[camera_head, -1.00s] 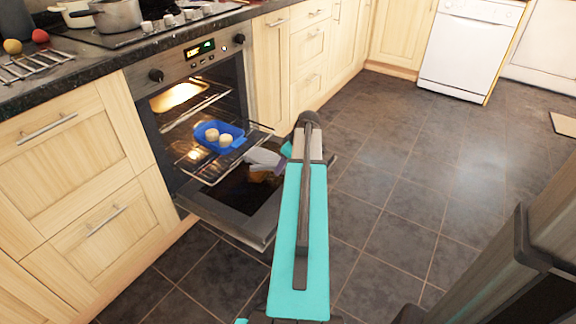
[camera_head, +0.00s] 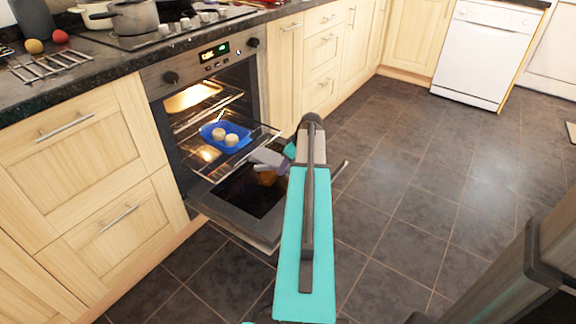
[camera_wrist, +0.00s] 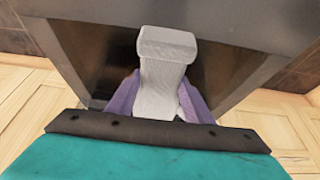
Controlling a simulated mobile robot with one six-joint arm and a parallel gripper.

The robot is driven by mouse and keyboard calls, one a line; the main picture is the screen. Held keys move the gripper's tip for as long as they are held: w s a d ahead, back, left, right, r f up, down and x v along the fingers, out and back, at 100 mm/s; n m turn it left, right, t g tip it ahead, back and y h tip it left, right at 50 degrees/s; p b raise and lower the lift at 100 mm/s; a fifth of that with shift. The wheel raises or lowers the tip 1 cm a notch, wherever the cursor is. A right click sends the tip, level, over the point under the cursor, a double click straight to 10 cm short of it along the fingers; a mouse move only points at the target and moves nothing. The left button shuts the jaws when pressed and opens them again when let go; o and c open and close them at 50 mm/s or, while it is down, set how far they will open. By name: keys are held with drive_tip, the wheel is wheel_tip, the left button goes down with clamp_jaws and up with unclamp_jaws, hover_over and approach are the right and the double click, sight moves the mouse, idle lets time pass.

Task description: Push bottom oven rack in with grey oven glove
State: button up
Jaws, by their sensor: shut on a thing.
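The oven (camera_head: 215,125) stands open with its door (camera_head: 245,205) lowered. The bottom oven rack (camera_head: 214,174) sticks out of the cavity above the door. It bears a blue dish (camera_head: 206,131) with two round pale items. My gripper (camera_head: 279,163) is shut on the grey oven glove (camera_head: 266,157), above the open door near the front of the rack. In the wrist view the glove (camera_wrist: 166,75) stands up between the purple fingers of my gripper (camera_wrist: 155,103). I cannot tell whether the glove touches the rack.
A pot (camera_head: 138,18) stands on the hob.

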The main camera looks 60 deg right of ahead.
sight(259, 152)
drive_tip(key=shift+w+p, duration=0.8)
drive_tip(key=shift+w, duration=2.7)
drive_tip(key=shift+w+p, duration=0.75)
drive_tip(key=shift+w, duration=2.75)
drive_tip(key=shift+w+d, duration=0.1)
drive_tip(key=shift+w+p, duration=0.75)
drive_tip(key=shift+w, duration=2.65)
drive_tip(key=shift+s, duration=2.55)
